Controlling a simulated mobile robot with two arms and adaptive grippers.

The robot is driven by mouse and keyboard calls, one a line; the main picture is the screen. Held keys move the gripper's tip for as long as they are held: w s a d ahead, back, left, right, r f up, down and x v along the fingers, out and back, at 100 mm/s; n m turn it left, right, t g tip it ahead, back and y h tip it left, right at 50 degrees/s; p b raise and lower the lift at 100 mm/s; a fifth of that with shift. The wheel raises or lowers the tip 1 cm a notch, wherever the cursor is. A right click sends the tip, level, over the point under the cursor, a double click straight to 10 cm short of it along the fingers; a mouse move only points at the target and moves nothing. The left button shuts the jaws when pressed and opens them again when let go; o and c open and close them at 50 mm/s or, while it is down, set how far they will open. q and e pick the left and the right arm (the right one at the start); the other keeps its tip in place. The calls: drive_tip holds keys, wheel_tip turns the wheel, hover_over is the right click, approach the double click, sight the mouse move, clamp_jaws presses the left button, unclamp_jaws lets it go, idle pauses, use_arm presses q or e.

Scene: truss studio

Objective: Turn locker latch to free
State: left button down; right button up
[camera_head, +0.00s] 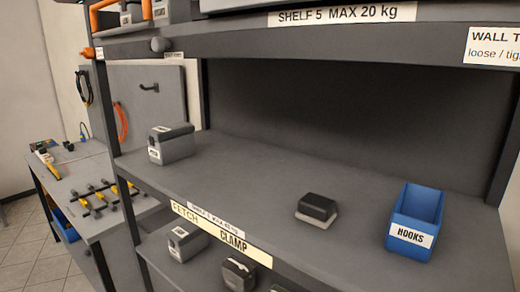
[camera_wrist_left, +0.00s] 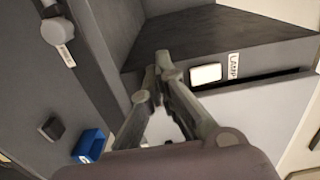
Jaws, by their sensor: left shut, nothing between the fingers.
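A dark handle (camera_head: 149,87) sticks out from a grey upright panel (camera_head: 120,100) at the left in the head view. No gripper shows in the head view.
A blue HOOKS bin (camera_head: 413,220), a small dark box (camera_head: 317,208) and a grey case (camera_head: 171,144) stand on the middle shelf (camera_head: 270,170). A workbench with tools (camera_head: 95,195) is at the left. A white pad (camera_wrist_left: 205,74) beside a LAMP label is near my left fingertips in the picture.

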drive_tip(key=shift+w+d+r, duration=0.1)
drive_tip(key=shift+w+d, duration=0.3)
drive_tip(key=shift+w, duration=0.05)
use_arm(q)
drive_tip(key=shift+s+d, duration=0.15)
use_arm(e)
drive_tip(key=shift+s+f, duration=0.2)
drive_tip(key=shift+s, duration=0.1)
use_arm(q)
drive_tip(key=shift+f, duration=0.1)
use_arm(e)
drive_tip(key=shift+a+f, duration=0.1)
drive_tip(key=shift+a, duration=0.1)
use_arm(q)
drive_tip(key=shift+d+f+b, duration=0.1)
drive_tip(key=shift+b, duration=0.3)
use_arm(e)
drive_tip(key=shift+a+f, duration=0.15)
drive_tip(key=shift+a, duration=0.1)
use_arm(q)
drive_tip(key=shift+f+b, duration=0.2)
drive_tip(key=shift+b, duration=0.1)
use_arm(e)
drive_tip(key=shift+d+f, duration=0.15)
drive_tip(key=shift+f, duration=0.15)
